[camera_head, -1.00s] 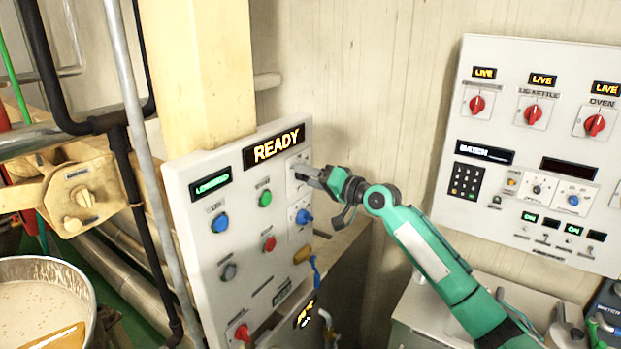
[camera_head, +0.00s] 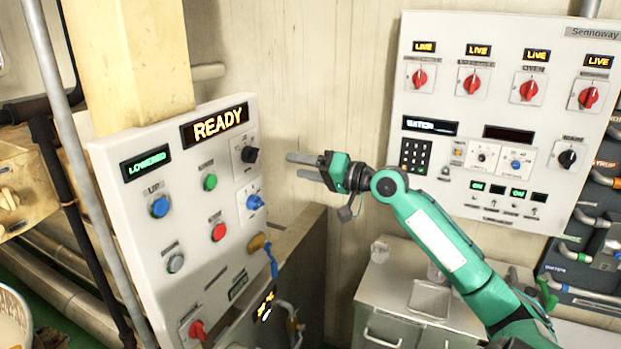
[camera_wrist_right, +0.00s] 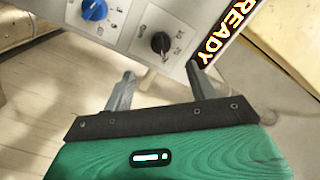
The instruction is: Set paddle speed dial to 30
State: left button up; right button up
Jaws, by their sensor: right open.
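The near control panel has a lit "READY" display (camera_head: 214,126). Below and right of it is a black dial (camera_head: 250,154) on a white plate, with a blue dial (camera_head: 255,202) beneath it. Their labels are too small to read in the head view. My right gripper (camera_head: 300,167) is open and empty, just right of the black dial and apart from it. In the right wrist view, the black dial (camera_wrist_right: 160,42) lies beyond the open fingers (camera_wrist_right: 160,85), between their directions, with the blue dial (camera_wrist_right: 94,8) to its left. My left gripper is not in view.
The panel also has blue (camera_head: 160,207), green (camera_head: 210,182) and red (camera_head: 218,231) buttons. An orange-and-blue hanging item (camera_head: 262,245) is below the dials. A second panel (camera_head: 480,160) with several red switches is on the right wall. Metal cabinets (camera_head: 400,300) stand below it.

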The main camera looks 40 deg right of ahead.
jog(key=shift+v, duration=0.85)
